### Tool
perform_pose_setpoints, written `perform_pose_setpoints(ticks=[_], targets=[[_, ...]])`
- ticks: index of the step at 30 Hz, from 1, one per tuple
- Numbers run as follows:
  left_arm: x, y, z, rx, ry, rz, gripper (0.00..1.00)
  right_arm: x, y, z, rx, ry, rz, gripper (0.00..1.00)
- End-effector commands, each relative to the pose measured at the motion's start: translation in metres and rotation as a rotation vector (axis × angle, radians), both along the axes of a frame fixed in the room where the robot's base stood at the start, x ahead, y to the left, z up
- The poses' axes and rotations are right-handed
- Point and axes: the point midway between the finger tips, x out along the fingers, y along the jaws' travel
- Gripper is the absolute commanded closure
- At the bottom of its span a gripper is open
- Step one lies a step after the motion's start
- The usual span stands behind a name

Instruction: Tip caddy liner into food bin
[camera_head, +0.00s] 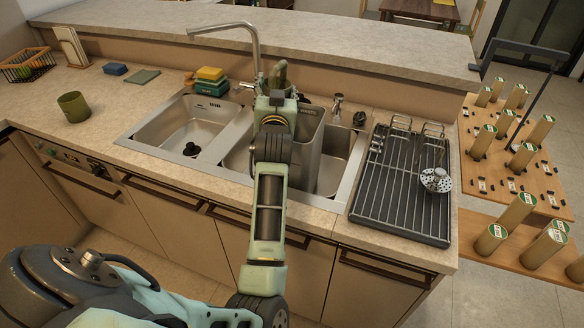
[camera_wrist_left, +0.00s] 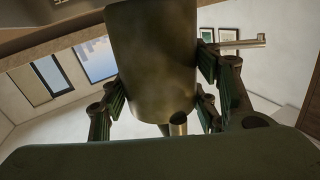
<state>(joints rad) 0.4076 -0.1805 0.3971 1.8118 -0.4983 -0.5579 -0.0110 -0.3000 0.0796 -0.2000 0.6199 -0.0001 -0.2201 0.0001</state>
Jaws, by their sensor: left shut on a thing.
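My left gripper (camera_head: 277,88) is above the sink, its arm reaching in from the lower left. It is shut on an olive-brown, round-walled container, apparently the caddy liner (camera_wrist_left: 150,55); the left wrist view shows fingers on both sides of it. In the head view only a small dark green part of it shows (camera_head: 281,70) beyond the gripper. A tall grey bin (camera_head: 306,150), apparently the food bin, stands upright in the right basin, just right of and below the gripper. The arm hides part of it. The liner's contents are hidden. My right gripper is not in view.
An olive cup (camera_head: 73,106) stands on the left counter. The tap (camera_head: 254,45) rises behind the sink, with sponges (camera_head: 210,80) to its left. A drying rack (camera_head: 402,185) with a strainer (camera_head: 436,180) is at right. The left basin (camera_head: 187,128) is mostly empty.

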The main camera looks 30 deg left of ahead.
Motion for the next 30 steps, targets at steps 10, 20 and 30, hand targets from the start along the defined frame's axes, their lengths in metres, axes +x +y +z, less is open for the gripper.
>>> perform_pose_setpoints(ticks=[10,20,30], targets=[[0.002,-0.003,-0.004,-0.106,-0.088,-0.001,0.76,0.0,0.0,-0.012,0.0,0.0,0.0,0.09],[-0.003,0.003,0.003,-0.105,-0.086,0.001,0.76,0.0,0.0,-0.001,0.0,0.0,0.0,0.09],[-0.022,0.026,0.021,-0.099,-0.083,0.001,0.76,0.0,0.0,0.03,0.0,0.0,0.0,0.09]])
